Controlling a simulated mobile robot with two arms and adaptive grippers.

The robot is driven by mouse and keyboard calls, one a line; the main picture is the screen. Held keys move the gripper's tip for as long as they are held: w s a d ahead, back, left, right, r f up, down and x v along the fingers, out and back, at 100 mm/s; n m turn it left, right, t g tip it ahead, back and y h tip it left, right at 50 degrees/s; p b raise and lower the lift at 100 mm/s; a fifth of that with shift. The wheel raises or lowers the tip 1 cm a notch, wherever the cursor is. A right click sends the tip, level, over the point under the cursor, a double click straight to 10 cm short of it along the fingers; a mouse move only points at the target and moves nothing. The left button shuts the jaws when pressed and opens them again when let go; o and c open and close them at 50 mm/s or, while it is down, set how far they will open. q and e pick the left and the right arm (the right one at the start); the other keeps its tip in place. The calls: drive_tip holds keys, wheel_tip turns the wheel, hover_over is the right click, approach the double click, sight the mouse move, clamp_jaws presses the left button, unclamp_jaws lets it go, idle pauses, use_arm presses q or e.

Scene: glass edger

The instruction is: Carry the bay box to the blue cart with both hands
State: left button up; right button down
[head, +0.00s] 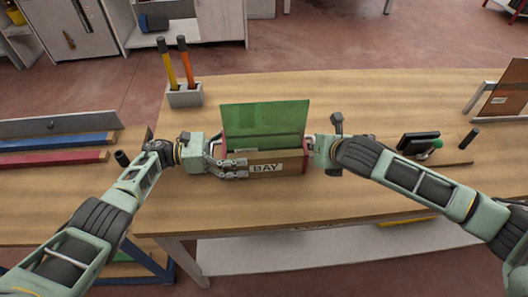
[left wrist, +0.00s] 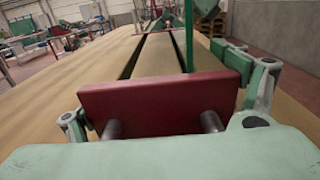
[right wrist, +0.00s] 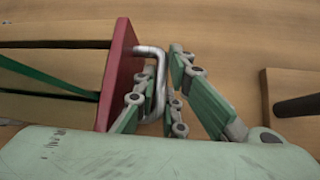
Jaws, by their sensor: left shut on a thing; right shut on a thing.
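The bay box (head: 290,167) stands on the wooden workbench, a wooden box with red ends and a white BAY label. A green glass-like sheet (head: 265,122) stands upright in it. My left gripper (head: 229,167) is shut at the left end; the left wrist view shows the red end plate (left wrist: 165,102) and two metal handle posts between the fingers. My right gripper (head: 311,151) is shut on the metal handle (right wrist: 152,75) at the right red end, seen in the right wrist view. No whole blue cart is identifiable; a blue frame (head: 150,262) shows at the lower left.
A grey holder (head: 185,97) with yellow and orange handles stands behind the box, to the left. A blue bar (head: 58,142) and red bar (head: 55,158) lie at the left. A dark tool (head: 417,142) on a board lies at the right. The bench's front middle is clear.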

use_arm(q)
drive_tip(key=shift+c, duration=1.2)
drive_tip(key=shift+w+r, duration=0.15)
drive_tip(key=shift+r, duration=0.05)
use_arm(e)
drive_tip(key=shift+w+r, duration=0.1)
drive_tip(key=shift+r, duration=0.1)
